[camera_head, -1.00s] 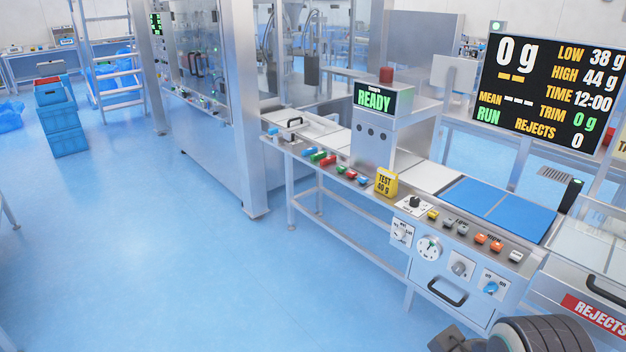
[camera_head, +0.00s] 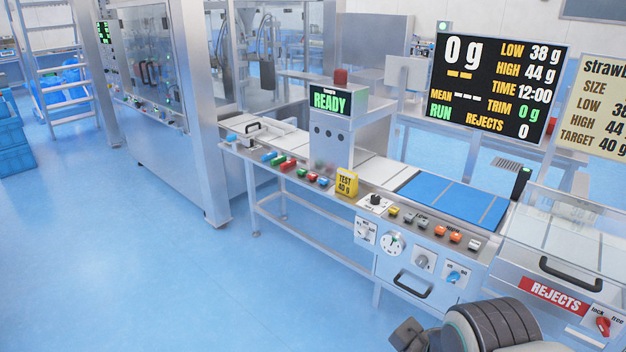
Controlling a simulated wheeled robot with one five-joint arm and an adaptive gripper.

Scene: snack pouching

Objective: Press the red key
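Two red keys show on the rail below the READY display, one (camera_head: 288,166) nearer the left and a smaller one (camera_head: 312,177) to its right. Blue and green keys sit beside them. I cannot tell which red key the task means. A red knob (camera_head: 603,325) marked lock and free is at the lower right. Part of my gripper (camera_head: 410,335) shows at the bottom edge, right of centre, well in front of and apart from the keys. Its fingertips are not clear, so I cannot tell whether it is open or shut.
A steel checkweigher bench (camera_head: 440,262) carries orange, yellow and grey keys, dials and a black handle. A yellow TEST block (camera_head: 347,184) stands on the rail. A rejects bin (camera_head: 540,285) is at right. Blue floor (camera_head: 150,250) is clear at left.

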